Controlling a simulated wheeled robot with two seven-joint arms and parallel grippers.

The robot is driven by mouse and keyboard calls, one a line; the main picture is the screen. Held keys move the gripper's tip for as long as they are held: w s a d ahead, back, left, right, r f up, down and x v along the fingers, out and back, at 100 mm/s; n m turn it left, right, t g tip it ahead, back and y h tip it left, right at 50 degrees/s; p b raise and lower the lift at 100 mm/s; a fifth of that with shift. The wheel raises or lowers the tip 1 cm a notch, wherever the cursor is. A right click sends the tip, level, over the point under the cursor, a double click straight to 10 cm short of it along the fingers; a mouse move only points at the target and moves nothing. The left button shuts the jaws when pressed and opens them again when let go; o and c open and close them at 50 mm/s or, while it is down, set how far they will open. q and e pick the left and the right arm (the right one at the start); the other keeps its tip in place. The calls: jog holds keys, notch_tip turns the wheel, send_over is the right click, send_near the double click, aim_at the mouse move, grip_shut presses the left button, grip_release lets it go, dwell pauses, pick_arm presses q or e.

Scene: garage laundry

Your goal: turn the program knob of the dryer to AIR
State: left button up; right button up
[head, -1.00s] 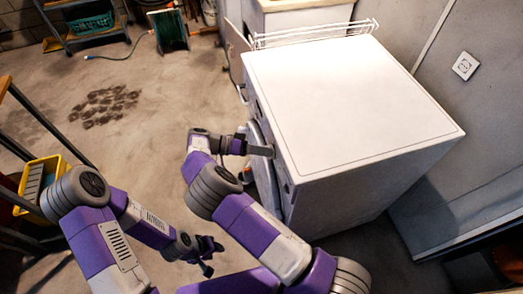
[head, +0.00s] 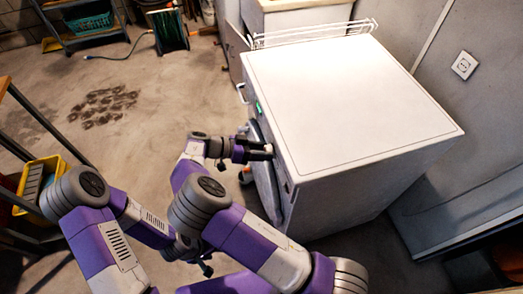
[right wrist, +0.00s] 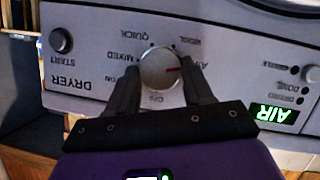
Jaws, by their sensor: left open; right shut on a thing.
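The white dryer (head: 345,105) stands right of centre in the head view, its control panel on the left face. In the right wrist view the panel (right wrist: 85,68) appears upside down. The round silver program knob (right wrist: 159,68) sits between the two dark fingers of my right gripper (right wrist: 162,80), which is shut on it. The knob's red mark points right, towards the partly hidden AIR label (right wrist: 194,65). The green display (right wrist: 274,113) reads AIR. In the head view my right gripper (head: 264,151) is at the panel. My left gripper (head: 206,268) is open and empty, low over the floor.
A START button (right wrist: 61,40) is on the same panel. A yellow bin (head: 40,182) is at the left, and a shelf (head: 85,20) is at the back left.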

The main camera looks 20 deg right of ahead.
jog(key=shift+d, duration=0.1)
jog(key=o, duration=1)
jog(key=p+v, duration=0.2)
jog(key=v, duration=0.5)
jog(key=shift+a+r, duration=0.1)
jog(key=shift+a, duration=0.2)
jog(key=shift+s, duration=0.1)
